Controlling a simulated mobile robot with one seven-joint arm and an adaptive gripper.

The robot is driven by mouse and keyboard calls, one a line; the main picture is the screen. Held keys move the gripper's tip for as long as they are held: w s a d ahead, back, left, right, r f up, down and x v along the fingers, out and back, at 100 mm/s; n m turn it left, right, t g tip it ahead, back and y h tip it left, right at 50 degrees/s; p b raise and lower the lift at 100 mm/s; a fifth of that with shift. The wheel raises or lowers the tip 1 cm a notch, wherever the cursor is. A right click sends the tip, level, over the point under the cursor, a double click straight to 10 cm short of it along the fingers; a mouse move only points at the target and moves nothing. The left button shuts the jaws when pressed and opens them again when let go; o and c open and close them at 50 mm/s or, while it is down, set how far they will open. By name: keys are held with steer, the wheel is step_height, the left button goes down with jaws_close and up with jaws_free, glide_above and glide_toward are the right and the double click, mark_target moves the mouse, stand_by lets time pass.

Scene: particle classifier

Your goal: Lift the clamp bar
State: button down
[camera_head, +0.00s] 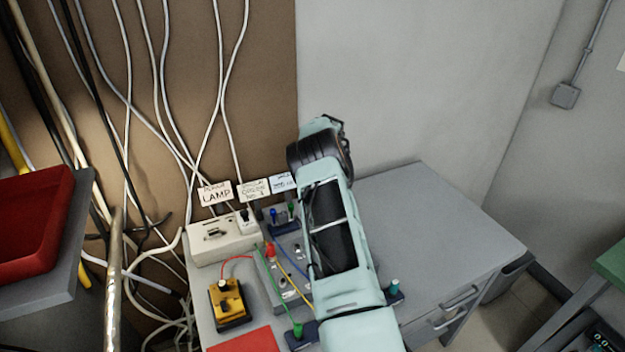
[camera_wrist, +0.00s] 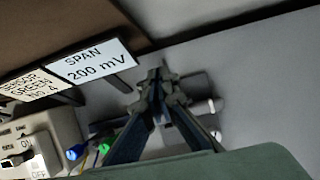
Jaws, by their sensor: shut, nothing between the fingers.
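My gripper (camera_wrist: 158,80) is shut and empty in the wrist view, its two fingertips together near the picture's middle. Grey metal parts with short, light rod ends (camera_wrist: 208,108) show just behind and to the right of the fingers. They may belong to the clamp bar, but I cannot tell for sure. The fingers overlap these parts in the picture; whether they touch is unclear. In the head view my arm covers the gripper and the spot in front of it, so no clamp bar can be made out there.
A grey desk (camera_head: 440,230) has clear room on its right. To the arm's left are a white switch box (camera_head: 225,240), a yellow device (camera_head: 229,302) and wired terminals. Label cards, including a "SPAN 200 mV" card (camera_wrist: 92,62), stand at the back. A red bin (camera_head: 35,225) is far left.

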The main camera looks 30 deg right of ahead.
steer(key=shift+w, duration=0.15)
stand_by(0.5)
steer(key=shift+r, duration=0.1)
steer(key=shift+r, duration=0.15)
steer(key=v, duration=1.1)
steer(key=shift+r, duration=0.35)
